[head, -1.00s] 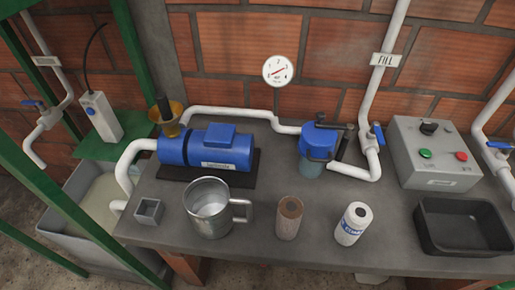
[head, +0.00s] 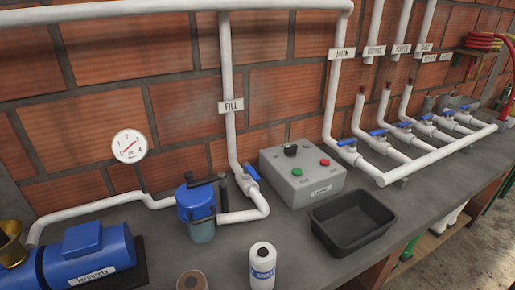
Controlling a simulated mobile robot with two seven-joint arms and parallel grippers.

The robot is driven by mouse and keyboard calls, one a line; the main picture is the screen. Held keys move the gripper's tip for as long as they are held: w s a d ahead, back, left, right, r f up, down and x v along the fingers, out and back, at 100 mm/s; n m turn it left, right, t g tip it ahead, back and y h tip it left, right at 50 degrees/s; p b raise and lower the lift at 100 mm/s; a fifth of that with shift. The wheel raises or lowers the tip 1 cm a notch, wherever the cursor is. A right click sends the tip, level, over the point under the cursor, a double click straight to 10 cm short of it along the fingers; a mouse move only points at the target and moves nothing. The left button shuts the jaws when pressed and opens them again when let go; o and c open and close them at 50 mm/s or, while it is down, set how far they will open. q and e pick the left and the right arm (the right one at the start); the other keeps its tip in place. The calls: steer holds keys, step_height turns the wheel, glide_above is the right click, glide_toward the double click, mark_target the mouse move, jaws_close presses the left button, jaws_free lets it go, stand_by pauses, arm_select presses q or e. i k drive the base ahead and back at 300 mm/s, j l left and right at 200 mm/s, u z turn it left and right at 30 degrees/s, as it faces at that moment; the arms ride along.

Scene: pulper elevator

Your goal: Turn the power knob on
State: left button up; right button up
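The power knob (head: 291,150) is a small black rotary knob on the top left part of a grey control box (head: 308,196). The box stands on the workbench against the brick wall. A green button (head: 297,172) and a red button (head: 324,162) sit below and beside the knob. The knob's exact pointing direction is too small to tell. Neither of my grippers shows in the head view.
A black tray (head: 322,235) lies in front of the box. The fill pipe's blue valve handle (head: 252,172) is just left of it. A blue filter (head: 197,203), blue pump (head: 85,262) and white bottle (head: 262,268) stand left. Pipes with several valves (head: 405,126) run right.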

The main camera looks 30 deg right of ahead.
mark_target(291, 150)
steer(key=z, duration=1.3)
